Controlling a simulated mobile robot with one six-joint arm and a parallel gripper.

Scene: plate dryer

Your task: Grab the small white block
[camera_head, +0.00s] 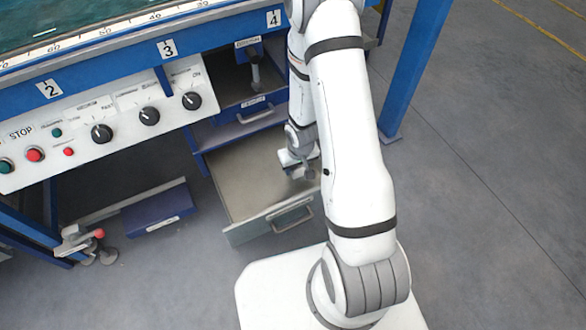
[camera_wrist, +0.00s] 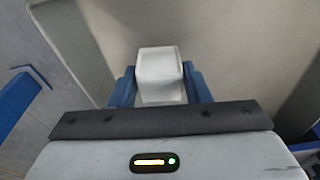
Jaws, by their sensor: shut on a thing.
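The small white block (camera_wrist: 160,70) sits between the two blue fingers of my gripper (camera_wrist: 160,88) in the wrist view. My gripper is shut on it, with a finger against each side. In the head view my gripper (camera_head: 300,172) is low inside the open drawer, near its right side. The block cannot be made out clearly there, as the arm and gripper cover that spot. I cannot tell whether the block still touches the drawer floor.
The open drawer (camera_head: 245,180) has a grey front (camera_head: 270,222) with a handle, and its visible floor is bare. A blue drawer (camera_head: 240,125) is above it. A control panel (camera_head: 100,130) with knobs stands to the left. Open floor (camera_head: 480,180) lies to the right.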

